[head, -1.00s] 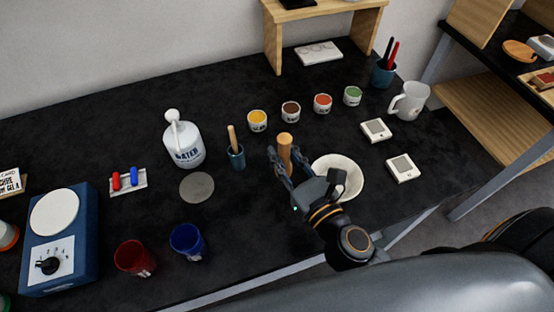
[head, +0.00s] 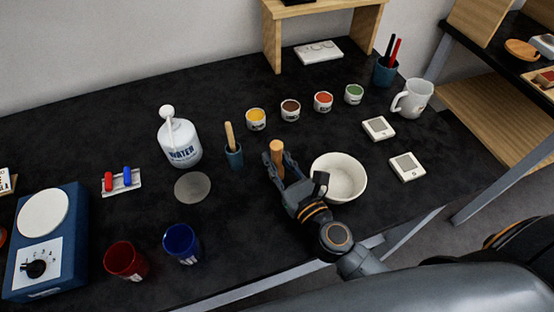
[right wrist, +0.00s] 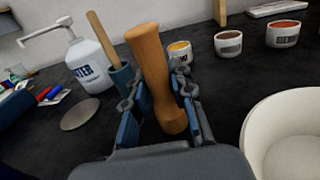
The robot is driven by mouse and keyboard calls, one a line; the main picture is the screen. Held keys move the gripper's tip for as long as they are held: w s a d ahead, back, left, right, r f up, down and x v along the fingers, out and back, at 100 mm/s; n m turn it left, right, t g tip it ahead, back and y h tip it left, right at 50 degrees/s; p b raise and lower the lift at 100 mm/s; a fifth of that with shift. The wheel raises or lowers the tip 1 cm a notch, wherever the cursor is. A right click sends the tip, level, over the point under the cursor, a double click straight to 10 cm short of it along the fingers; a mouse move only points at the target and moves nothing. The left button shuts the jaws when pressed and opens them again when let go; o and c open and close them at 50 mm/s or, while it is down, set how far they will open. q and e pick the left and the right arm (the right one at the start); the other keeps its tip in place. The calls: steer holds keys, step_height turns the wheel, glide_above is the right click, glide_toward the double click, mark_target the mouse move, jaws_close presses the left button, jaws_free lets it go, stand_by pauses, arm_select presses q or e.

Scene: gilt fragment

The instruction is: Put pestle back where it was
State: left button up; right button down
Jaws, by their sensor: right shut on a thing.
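The wooden pestle (head: 277,153) stands upright between the fingers of my right gripper (head: 272,166), which is shut on it. In the right wrist view the pestle (right wrist: 152,75) stands between both fingers, its wider end down near the table. I cannot tell whether it touches the table. The white bowl-shaped mortar (head: 340,178) stands empty just right of the gripper; it also shows in the right wrist view (right wrist: 262,120). My left gripper is not in view.
A blue cup with a wooden stick (head: 234,155) and a grey disc (head: 192,187) are left of the gripper. Small pigment pots (head: 290,110) stand behind. A water bottle (head: 180,142), a red cup (head: 125,260) and a blue cup (head: 181,243) are further left.

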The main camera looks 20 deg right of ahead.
steer(key=shift+f, duration=0.2)
steer(key=c, duration=1.1)
jaws_free()
steer(key=shift+c, duration=0.2)
steer(key=shift+r, duration=0.1)
steer(key=shift+r, duration=0.2)
steer(key=s+b, duration=0.2)
steer(key=s, duration=0.1)
steer(key=s+d+b, duration=0.1)
steer(key=s+b, duration=0.1)
steer(key=s, duration=0.2)
steer(key=s+d+b, duration=0.1)
steer(key=s+b, duration=0.1)
steer(key=s, duration=0.1)
steer(key=shift+s+f, duration=0.3)
steer(key=shift+s, duration=0.1)
steer(key=shift+s+d+r, duration=0.15)
steer(key=shift+s+r, duration=0.05)
steer(key=shift+s, duration=0.3)
